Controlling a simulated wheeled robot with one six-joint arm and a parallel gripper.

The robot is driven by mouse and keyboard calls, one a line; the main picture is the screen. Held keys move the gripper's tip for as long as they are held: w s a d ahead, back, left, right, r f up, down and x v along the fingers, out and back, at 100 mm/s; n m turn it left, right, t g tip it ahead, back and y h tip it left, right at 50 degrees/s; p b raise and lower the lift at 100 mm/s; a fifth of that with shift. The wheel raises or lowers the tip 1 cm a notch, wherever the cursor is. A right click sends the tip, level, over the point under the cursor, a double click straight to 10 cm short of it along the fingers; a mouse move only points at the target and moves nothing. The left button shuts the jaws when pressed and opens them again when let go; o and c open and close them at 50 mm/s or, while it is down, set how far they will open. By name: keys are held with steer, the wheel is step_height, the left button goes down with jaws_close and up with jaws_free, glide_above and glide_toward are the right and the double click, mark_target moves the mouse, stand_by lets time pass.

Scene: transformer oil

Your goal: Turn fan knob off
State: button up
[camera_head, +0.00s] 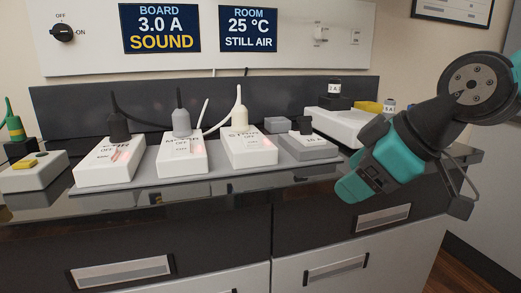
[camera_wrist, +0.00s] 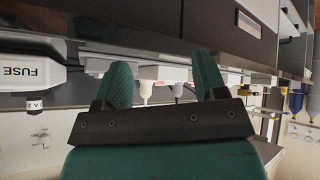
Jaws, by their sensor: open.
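A round black knob (camera_head: 62,33) is on the white wall panel (camera_head: 95,60) at the upper left of the head view. OFF is printed above it and ON to its right. No fan label is readable beside it, and its exact pointing is hard to tell. My gripper (camera_head: 352,190) is at the right, in front of the bench's front edge and far from the knob. In the wrist view its two green fingers (camera_wrist: 163,82) stand apart with nothing held between them. The black knob cannot be made out in the wrist view.
White switch boxes (camera_head: 182,160) with upright plugs stand along the bench. A grey box (camera_head: 308,147) and a white fuse box (camera_head: 345,124) are to their right. A grey box with a yellow piece (camera_head: 33,174) is at the far left. Drawers are below.

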steer(key=s+f+m+g+h, duration=0.1)
steer(key=s+f+m+g, duration=0.2)
steer(key=s, duration=0.5)
steer(key=s+f+m+g+h, duration=0.1)
steer(key=s+f+m+g, duration=0.15)
steer(key=s+f, duration=0.4)
step_height(320, 180, up, 26)
steer(key=p, duration=2.5)
steer(key=shift+s+d+f, duration=0.2)
steer(key=shift+s+d, duration=0.05)
steer(key=shift+s, duration=0.2)
steer(key=shift+n, duration=0.25)
